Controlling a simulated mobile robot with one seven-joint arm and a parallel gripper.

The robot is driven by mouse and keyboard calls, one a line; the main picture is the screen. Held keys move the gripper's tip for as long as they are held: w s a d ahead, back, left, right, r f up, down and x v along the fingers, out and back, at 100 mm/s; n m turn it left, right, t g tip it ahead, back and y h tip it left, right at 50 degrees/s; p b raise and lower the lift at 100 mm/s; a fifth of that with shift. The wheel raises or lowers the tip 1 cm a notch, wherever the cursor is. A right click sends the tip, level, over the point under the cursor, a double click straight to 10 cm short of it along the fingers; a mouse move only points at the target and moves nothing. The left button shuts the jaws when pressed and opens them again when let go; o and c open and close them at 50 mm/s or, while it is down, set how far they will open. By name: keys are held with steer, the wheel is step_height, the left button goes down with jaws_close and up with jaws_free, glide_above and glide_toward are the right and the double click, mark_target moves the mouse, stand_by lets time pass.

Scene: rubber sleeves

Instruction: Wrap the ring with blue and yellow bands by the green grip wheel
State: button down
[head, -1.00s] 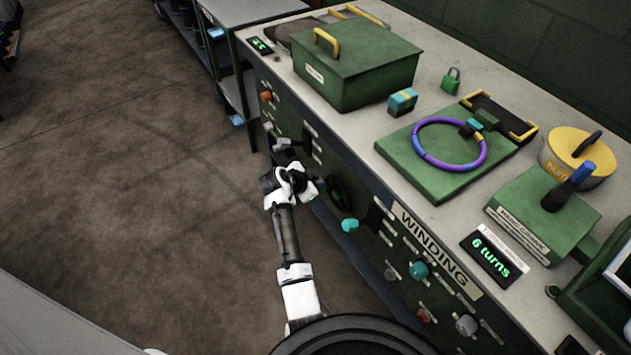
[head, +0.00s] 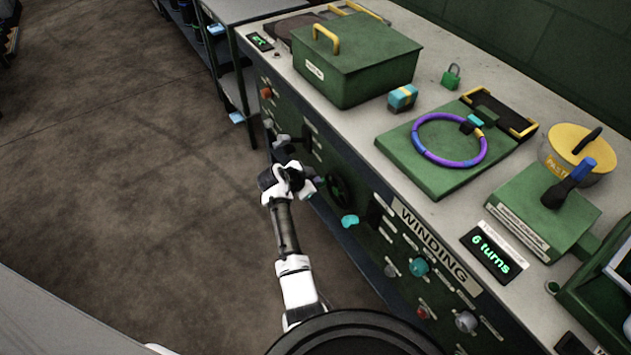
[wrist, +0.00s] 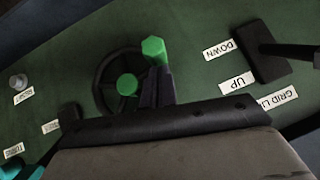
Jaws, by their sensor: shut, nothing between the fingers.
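The ring (head: 424,152) lies flat on a green plate on the bench top in the head view. In the head view the dark wheel (head: 339,190) is right of my gripper (head: 302,183).
A display (head: 490,251) reads "6 turns". A blue-handled crank (head: 570,183) stands on a green block. A black lever (wrist: 265,50) is beside the wheel in the wrist view.

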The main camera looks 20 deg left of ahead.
steer(key=shift+f, duration=0.15)
steer(key=b, duration=0.1)
steer(key=f+n+g+h+b, duration=0.1)
steer(key=f+g+h+b, duration=0.1)
steer(key=b, duration=0.1)
steer(key=shift+w+a, duration=0.25)
steer(key=shift+f+b, duration=0.3)
steer(key=shift+b, duration=0.35)
steer(key=shift+f+b, duration=0.1)
steer(key=shift+b, duration=0.2)
